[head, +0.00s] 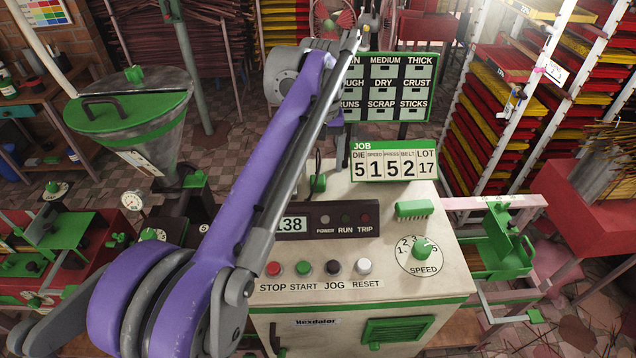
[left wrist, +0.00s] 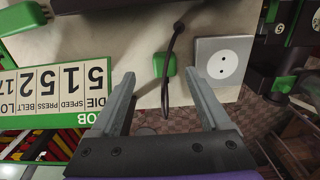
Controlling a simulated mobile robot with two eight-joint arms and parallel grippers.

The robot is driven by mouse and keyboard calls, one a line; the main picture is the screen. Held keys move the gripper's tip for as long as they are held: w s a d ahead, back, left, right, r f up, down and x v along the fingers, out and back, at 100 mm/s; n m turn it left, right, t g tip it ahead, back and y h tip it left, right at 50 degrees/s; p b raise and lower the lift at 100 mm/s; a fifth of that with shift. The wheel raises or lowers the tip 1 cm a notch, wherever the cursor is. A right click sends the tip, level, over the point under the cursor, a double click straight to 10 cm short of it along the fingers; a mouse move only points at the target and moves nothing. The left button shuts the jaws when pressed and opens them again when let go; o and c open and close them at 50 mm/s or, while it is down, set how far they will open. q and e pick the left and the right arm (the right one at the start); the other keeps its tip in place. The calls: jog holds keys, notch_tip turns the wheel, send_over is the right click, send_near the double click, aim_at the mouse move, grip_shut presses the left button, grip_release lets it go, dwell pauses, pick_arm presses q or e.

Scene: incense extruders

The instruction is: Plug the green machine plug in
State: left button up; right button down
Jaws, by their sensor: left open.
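A green block (left wrist: 163,65), which looks like the plug, lies on the pale machine top in the left wrist view, with a black cord (left wrist: 174,48) beside it. A green piece with a dark cord also shows in the head view (head: 318,183), just right of my left arm. A grey two-hole socket (left wrist: 221,63) is to the right of the green block. My left gripper (left wrist: 158,74) is open and empty. Its fingertips appear either side of the green block, but the height gap is unclear. In the head view my arm hides the socket. My right gripper is not in view.
The JOB board (head: 393,160) stands close by the green block. A green brush (head: 414,208), the speed dial (head: 423,250) and a row of buttons (head: 318,268) are on the machine (head: 400,292). A green-lidded hopper (head: 128,110) is at left. Tray racks stand at right.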

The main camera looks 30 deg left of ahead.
aim_at(318, 180)
pick_arm(q)
jog(key=f, duration=0.5)
jog(key=shift+s+a+f, duration=0.1)
jog(key=shift+s+a, duration=0.1)
jog(key=shift+a, duration=0.1)
grip_shut()
dwell(0.3)
